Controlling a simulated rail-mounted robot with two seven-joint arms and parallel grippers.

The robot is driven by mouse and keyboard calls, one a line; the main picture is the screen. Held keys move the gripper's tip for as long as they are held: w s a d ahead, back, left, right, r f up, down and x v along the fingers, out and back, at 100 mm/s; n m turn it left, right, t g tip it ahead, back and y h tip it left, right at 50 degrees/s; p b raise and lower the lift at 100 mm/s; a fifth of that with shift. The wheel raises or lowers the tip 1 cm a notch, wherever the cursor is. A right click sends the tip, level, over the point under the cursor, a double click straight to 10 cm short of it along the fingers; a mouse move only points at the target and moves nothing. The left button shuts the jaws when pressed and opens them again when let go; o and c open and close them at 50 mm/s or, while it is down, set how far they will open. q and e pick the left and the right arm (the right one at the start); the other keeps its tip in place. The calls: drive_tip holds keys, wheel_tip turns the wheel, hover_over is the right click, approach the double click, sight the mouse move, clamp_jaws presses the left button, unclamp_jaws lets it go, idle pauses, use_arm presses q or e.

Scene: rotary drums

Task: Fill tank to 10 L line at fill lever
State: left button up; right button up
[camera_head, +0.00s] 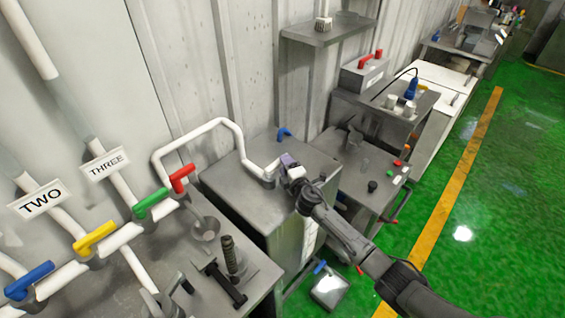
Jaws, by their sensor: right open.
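A grey metal tank-like box (234,188) stands against the wall in the middle. A white pipe (213,124) runs to a fitting on its top. A small blue handle (284,133) is at its back edge. A pale strip (309,239) is on its right side; I cannot read any 10 L line or level. Red (182,177), green (150,203), yellow (95,236) and blue (29,281) levers sit on the white pipes; none is marked as the fill lever. My right gripper (287,163) is open over the box top, beside the pipe end. My left gripper is out of view.
Signs TWO (41,200) and THREE (106,164) hang at the left. A bench (180,245) with metal parts is in front. A cart (360,185) with small items stands right of the box. The green floor (480,220) is open at the right.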

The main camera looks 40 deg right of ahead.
drive_tip(key=shift+b+x, duration=0.3)
drive_tip(key=shift+x, duration=1.15)
drive_tip(key=shift+c, duration=0.5)
clamp_jaws()
